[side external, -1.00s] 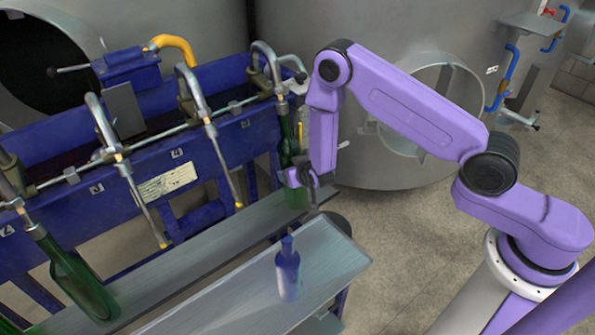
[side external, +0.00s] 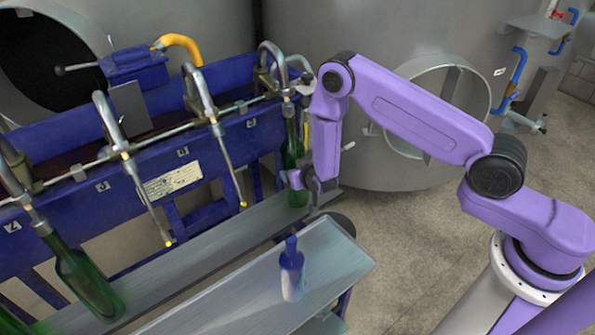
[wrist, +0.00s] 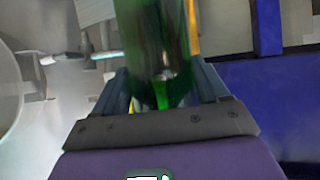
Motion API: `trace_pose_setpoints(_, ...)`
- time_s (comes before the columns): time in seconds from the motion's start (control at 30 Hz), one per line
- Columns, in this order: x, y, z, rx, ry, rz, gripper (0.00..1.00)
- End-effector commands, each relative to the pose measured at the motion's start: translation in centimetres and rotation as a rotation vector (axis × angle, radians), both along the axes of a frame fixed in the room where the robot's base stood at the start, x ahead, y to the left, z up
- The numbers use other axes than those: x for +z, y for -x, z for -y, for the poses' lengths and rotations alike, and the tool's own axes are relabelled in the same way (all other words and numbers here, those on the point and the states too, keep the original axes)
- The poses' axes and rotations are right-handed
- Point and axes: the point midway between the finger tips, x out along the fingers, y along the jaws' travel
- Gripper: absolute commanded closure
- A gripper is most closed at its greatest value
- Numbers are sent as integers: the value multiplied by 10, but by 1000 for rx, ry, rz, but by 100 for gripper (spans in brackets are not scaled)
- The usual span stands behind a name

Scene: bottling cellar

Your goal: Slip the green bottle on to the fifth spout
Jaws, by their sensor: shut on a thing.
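The green bottle (side external: 291,152) stands upright under the rightmost spout (side external: 277,67) of the filling rack. Its neck meets the lower end of that spout and seems to be around it; the exact overlap is too small to tell. My gripper (side external: 299,179) is shut on the lower part of the bottle. In the wrist view the bottle (wrist: 152,35) fills the space between the two fingers (wrist: 165,88). The bottle's base is close to the grey shelf (side external: 215,235); I cannot tell whether it touches.
Another green bottle (side external: 87,285) leans under a spout at the left. Two empty spouts (side external: 225,165) (side external: 147,205) hang between the bottles. A blue bottle (side external: 291,270) stands on the front metal ledge (side external: 335,262). Steel tanks (side external: 385,40) stand behind.

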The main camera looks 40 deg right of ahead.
Motion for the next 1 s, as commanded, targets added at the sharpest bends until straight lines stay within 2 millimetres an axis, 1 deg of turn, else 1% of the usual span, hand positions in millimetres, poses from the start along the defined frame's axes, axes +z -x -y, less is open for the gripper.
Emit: trace_pose_setpoints(1.0, -11, 0, -1, 0, 0, 5, 76)
